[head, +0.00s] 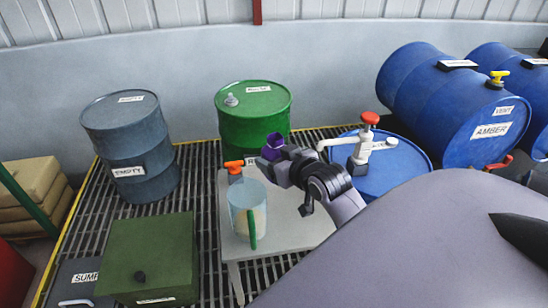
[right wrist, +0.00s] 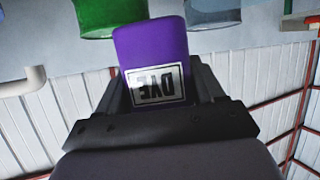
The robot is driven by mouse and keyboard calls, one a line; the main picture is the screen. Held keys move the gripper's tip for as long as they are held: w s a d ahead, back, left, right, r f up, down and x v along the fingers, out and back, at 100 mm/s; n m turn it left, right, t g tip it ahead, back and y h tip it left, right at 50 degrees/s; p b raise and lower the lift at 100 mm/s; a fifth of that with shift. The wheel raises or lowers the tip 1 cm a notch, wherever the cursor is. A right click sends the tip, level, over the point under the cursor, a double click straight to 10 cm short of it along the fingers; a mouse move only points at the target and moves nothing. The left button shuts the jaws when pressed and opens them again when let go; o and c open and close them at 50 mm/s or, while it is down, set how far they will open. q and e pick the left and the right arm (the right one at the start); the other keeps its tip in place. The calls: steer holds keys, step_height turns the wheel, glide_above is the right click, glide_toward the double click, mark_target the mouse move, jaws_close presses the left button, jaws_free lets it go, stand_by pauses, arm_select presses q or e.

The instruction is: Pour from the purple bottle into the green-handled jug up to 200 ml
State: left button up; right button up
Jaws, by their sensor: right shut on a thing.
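The purple bottle (head: 272,149) is held in my right gripper (head: 279,160) above the back right of the small table. In the right wrist view the purple bottle (right wrist: 152,50) sits between both fingers and bears a DYE label. Label and room both appear upside down there, so the bottle looks roughly upright. The clear jug (head: 246,205) with a green handle (head: 252,231) stands on the table, in front and left of the bottle. The handle faces me. The jug's liquid level and scale cannot be read. My left gripper is not in view.
The grey table (head: 290,232) also carries an orange-topped item (head: 234,167) behind the jug. A blue drum (head: 405,165) with a red-knobbed pump (head: 369,119) stands at right. A green drum (head: 253,112) stands behind, a green box (head: 150,252) at left.

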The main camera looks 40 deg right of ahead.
mark_target(276, 148)
steer(key=shift+r, duration=1.55)
